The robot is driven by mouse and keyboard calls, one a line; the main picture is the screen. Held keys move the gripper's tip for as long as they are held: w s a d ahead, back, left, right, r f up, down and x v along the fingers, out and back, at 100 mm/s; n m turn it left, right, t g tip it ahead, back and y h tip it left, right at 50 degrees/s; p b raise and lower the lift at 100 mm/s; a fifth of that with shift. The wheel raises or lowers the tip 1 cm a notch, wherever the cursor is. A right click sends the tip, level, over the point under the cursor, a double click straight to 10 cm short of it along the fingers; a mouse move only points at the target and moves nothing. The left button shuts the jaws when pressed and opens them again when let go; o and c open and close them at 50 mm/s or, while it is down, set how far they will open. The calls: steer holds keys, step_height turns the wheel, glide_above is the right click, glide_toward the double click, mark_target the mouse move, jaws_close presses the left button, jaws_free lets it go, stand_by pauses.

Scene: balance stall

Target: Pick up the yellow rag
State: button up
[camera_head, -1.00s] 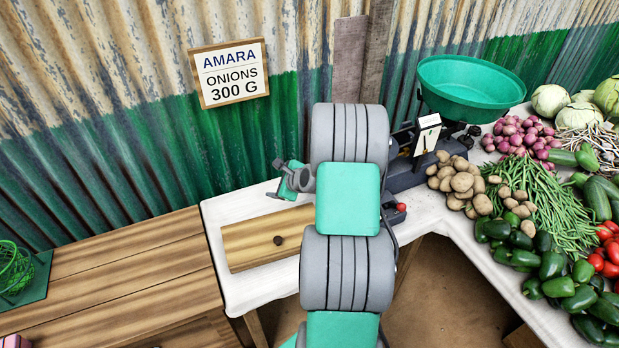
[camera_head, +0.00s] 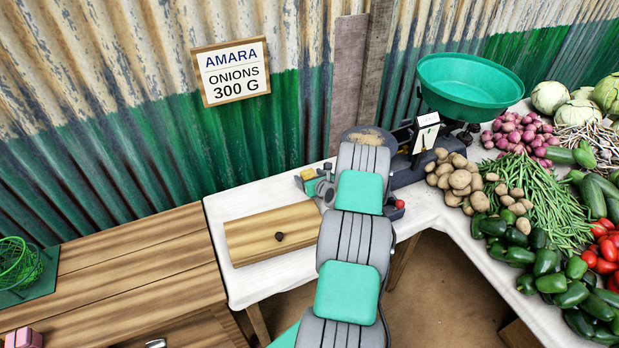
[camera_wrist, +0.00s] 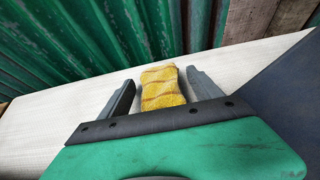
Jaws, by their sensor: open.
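The yellow rag (camera_wrist: 161,88) is a small folded cloth with darker stripes, lying on the white tabletop near the corrugated wall. In the wrist view it sits between the two fingers of my open gripper (camera_wrist: 164,90), with a gap on each side and its near end hidden by the gripper's front edge. In the head view a small yellow patch of the rag (camera_head: 307,174) shows beside my gripper (camera_head: 314,181), behind the wooden drawer box. My arm hides part of the table there.
The wooden drawer box (camera_head: 270,233) with a dark knob stands just in front of the gripper. A balance scale with a green pan (camera_head: 470,82) is to the right, beside potatoes (camera_head: 460,181) and other vegetables. The corrugated wall (camera_head: 150,150) is close behind.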

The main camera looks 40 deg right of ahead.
steer(key=c, duration=1.5)
